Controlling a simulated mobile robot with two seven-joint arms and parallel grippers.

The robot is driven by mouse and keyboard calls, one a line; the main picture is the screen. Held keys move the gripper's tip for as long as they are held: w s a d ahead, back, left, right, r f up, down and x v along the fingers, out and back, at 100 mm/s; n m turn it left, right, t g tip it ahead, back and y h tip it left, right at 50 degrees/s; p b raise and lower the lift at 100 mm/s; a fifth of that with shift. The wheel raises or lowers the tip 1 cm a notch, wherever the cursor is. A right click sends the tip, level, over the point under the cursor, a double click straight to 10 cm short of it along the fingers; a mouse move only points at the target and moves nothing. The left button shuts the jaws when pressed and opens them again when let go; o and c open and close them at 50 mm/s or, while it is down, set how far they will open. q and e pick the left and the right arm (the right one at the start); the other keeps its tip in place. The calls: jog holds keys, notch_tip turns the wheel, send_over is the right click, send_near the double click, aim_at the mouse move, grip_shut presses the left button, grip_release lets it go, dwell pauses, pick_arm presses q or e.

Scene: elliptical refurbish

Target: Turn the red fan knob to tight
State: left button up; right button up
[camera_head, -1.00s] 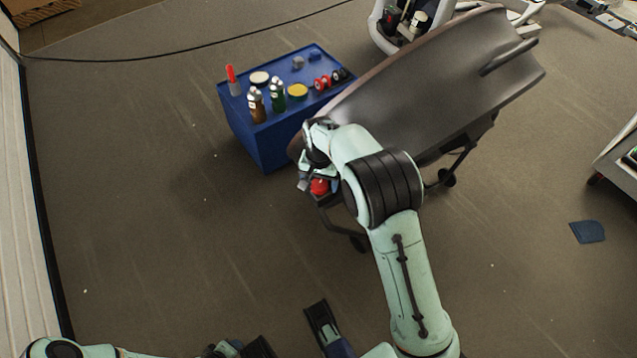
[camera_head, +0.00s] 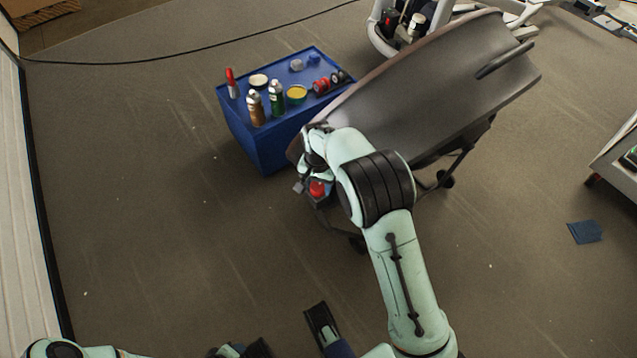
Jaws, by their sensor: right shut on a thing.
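The red fan knob (camera_head: 317,188) shows as a small red round part below the near left end of the dark elliptical body (camera_head: 420,95). My right gripper (camera_head: 308,187) is at the knob and shut on it. The wrist and arm hide much of the fingers and of the knob's mount, and the knob's turn angle cannot be read.
A blue cabinet (camera_head: 262,145) with spray cans, tins and a red-tipped tool stands just left of the elliptical part. A blue cloth (camera_head: 584,232) lies on the floor at right. A black cable crosses the floor at the back. The floor at left is clear.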

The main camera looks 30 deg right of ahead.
jog(key=m+p, duration=0.4)
jog(key=m, duration=0.1)
jog(key=shift+r, duration=0.15)
jog(key=m+p, duration=0.3)
jog(key=m, duration=0.1)
jog(key=shift+w+m+p, duration=0.15)
jog(key=shift+m+p, duration=0.15)
jog(key=shift+p, duration=0.05)
jog(key=m+p, duration=0.3)
jog(key=m, duration=0.2)
jog(key=shift+w, duration=0.1)
pick_arm(q)
jog(key=s+d+r+g+p, duration=0.1)
jog(key=s+r, duration=0.3)
jog(key=r, duration=0.2)
jog(key=s+d+r+g+h+p, duration=0.1)
jog(key=s+d+r+g, duration=0.1)
jog(key=s+r, duration=0.2)
jog(key=shift+s+r+m, duration=0.15)
jog(key=shift+r+m, duration=0.15)
jog(key=shift+r, duration=1.25)
pick_arm(e)
jog(key=shift+m, duration=1.8)
pick_arm(q)
jog(key=shift+r+p, duration=0.1)
jog(key=shift+p, duration=0.25)
pick_arm(e)
jog(key=shift+m, duration=0.3)
jog(key=o, duration=1)
jog(key=shift+o, duration=0.2)
